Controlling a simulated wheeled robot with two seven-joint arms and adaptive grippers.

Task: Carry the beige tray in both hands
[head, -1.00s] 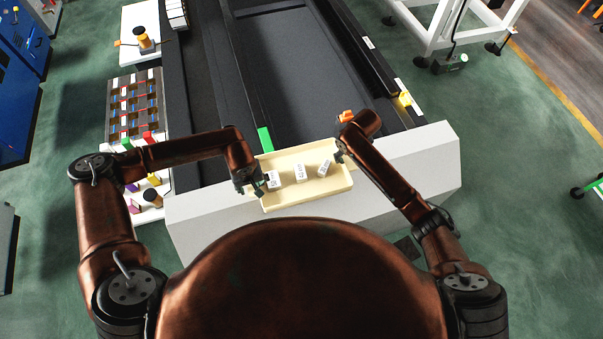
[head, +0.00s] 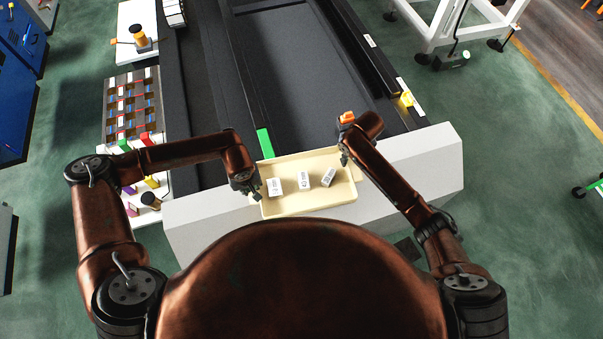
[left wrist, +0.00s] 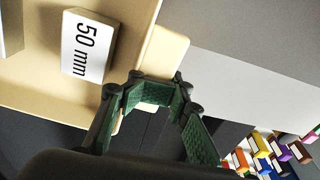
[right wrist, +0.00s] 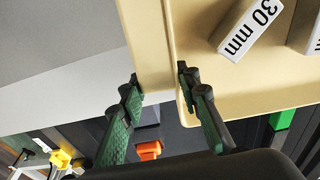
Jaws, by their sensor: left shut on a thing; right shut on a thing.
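The beige tray (head: 288,209) is in front of me at the near end of the conveyor, over the white end panel. Three small white labelled blocks lie in it; one block (left wrist: 88,45) reads 50 mm and another (right wrist: 247,28) reads 30 mm. My left gripper (head: 257,190) is shut on the tray's left side; its green-padded fingers (left wrist: 157,84) show at the rim in the left wrist view. My right gripper (head: 344,158) is shut on the tray's right side; its fingers (right wrist: 160,82) straddle the rim in the right wrist view. Whether the tray touches the surface below is unclear.
The dark conveyor bed (head: 300,70) stretches away beyond the tray, with a green marker (head: 265,142) close to it. A white end panel (head: 435,165) lies below. At left, a side table holds a compartment rack (head: 132,105) and several coloured blocks. Green floor lies either side.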

